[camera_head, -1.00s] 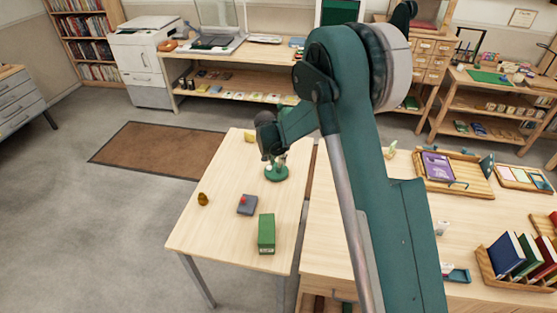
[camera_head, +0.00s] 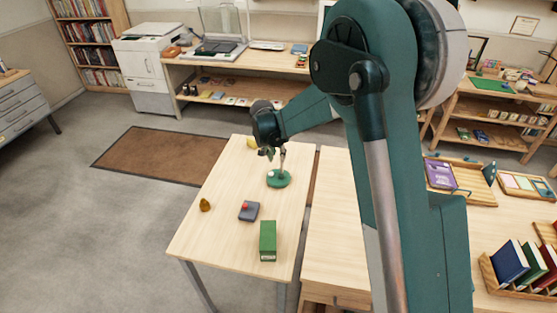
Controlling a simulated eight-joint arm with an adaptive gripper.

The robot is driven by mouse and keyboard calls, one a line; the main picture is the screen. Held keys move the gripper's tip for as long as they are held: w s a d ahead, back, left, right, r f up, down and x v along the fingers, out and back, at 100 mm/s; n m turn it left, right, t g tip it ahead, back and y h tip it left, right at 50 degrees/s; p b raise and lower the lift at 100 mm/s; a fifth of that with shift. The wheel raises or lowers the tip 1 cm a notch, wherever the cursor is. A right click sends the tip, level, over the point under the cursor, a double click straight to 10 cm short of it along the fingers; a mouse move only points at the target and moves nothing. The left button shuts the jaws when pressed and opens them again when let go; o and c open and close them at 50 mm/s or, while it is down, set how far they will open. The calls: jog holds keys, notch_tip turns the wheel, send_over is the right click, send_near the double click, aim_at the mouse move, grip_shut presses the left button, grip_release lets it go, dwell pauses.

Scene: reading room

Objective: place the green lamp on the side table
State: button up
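The green lamp (camera_head: 279,179) has a round green base and a thin metal stem. It appears upright on the pale wooden side table (camera_head: 222,225), towards its far right part. My gripper (camera_head: 268,153) is at the upper part of the lamp, just left of the stem in the picture. Its fingers are small and dark here, and my arm link hides part of the area. I cannot tell whether they touch the lamp or how far apart they are.
On the same table are a green box (camera_head: 268,240), a grey block with a red top (camera_head: 248,211), a small brown object (camera_head: 205,205) and a yellow object (camera_head: 251,142).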

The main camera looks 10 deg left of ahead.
jog(key=shift+v, duration=1.1)
jog(key=shift+r, duration=0.1)
jog(key=s+d+r+n+y, duration=0.1)
jog(key=s+d+r, duration=0.8)
jog(key=d, duration=0.4)
jog(key=s+d+r, duration=0.7)
jog(key=d+r, duration=0.5)
jog(key=d, duration=0.1)
jog(key=s+d+t, duration=0.1)
jog(key=s+d, duration=0.4)
jog(key=s, duration=0.4)
jog(key=s+d+t, duration=0.1)
jog(key=s+d, duration=0.5)
jog(key=s, duration=0.3)
jog(key=s+d+f+n, duration=0.1)
jog(key=s+d, duration=0.4)
jog(key=s, duration=0.4)
jog(key=shift+s+d+t, duration=0.35)
jog(key=shift+d+t, duration=0.05)
